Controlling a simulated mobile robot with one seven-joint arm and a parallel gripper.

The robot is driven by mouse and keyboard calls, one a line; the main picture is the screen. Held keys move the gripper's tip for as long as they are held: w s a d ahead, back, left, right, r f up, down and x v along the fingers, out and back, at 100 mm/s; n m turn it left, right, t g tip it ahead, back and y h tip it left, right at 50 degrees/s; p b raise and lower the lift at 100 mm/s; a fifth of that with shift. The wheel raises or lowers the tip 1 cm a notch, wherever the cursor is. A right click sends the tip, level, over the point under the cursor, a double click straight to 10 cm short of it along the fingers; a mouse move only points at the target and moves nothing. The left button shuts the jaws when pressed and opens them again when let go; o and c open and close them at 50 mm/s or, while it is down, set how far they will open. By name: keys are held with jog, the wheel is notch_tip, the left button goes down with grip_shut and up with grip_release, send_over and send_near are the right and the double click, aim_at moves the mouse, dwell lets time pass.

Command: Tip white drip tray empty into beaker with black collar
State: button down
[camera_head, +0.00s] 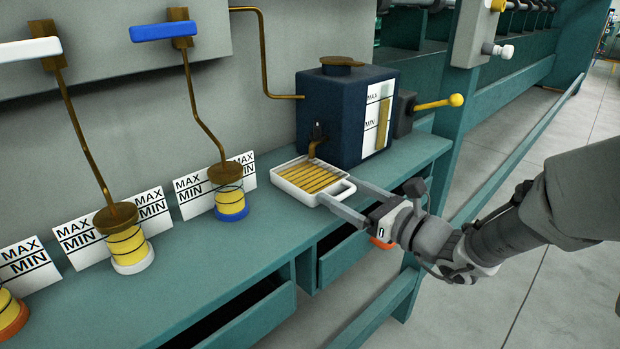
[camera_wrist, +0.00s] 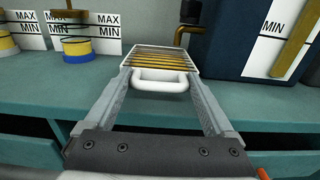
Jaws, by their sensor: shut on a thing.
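The white drip tray (camera_head: 290,193) has yellowish slats across its top and a white loop handle. It rests on the green bench below the spout of a dark blue tank and looks level. My gripper (camera_head: 336,190) is shut on the tray's handle end. In the wrist view the fingers (camera_wrist: 159,76) lie on either side of the white handle (camera_wrist: 160,84). Whether liquid lies under the slats cannot be seen. No beaker with a black collar is visible; the beakers shown have a white base (camera_head: 133,261), a blue base (camera_head: 232,213) and an orange base (camera_head: 14,320).
The dark blue tank (camera_head: 335,112) stands right behind the tray, with a yellow-knobbed lever (camera_head: 440,103) at its right. MAX/MIN cards (camera_head: 188,196) stand behind the beakers. Brown pipes hang down into two beakers. The green bench (camera_head: 225,250) is clear between tray and blue-based beaker.

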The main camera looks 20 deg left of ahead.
jog(key=v, duration=0.9)
jog(key=shift+r+p, duration=0.25)
jog(key=shift+p, duration=0.2)
dwell(0.7)
jog(key=shift+s+d, duration=0.1)
jog(key=shift+r+p, duration=2.6)
jog(key=shift+r, duration=0.4)
